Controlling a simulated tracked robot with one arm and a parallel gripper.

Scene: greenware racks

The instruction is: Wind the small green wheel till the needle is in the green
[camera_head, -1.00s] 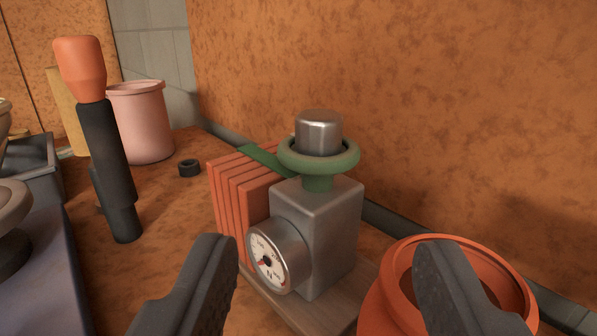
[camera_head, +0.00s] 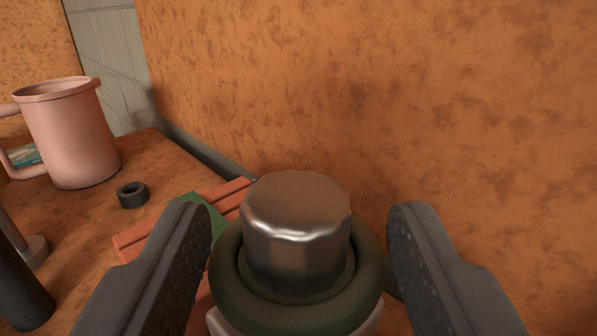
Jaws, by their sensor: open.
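The small green wheel (camera_head: 298,318) is at the bottom middle, with a faceted metal knob (camera_head: 297,225) standing up from its centre. My gripper (camera_head: 300,225) is open, with one dark finger to the left of the wheel and knob and one to the right. Gaps show between the fingers and the knob; I cannot tell whether either finger touches the wheel rim. Only a sliver of the grey gauge body (camera_head: 368,322) shows below the wheel. The dial and its needle are hidden in this view.
Orange ribbed slabs (camera_head: 150,232) with a green piece (camera_head: 203,212) lie behind the left finger. A black ring (camera_head: 132,195), a pink mug (camera_head: 70,135) and a dark upright tool (camera_head: 20,290) are at left. A mottled orange wall (camera_head: 400,90) rises close behind.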

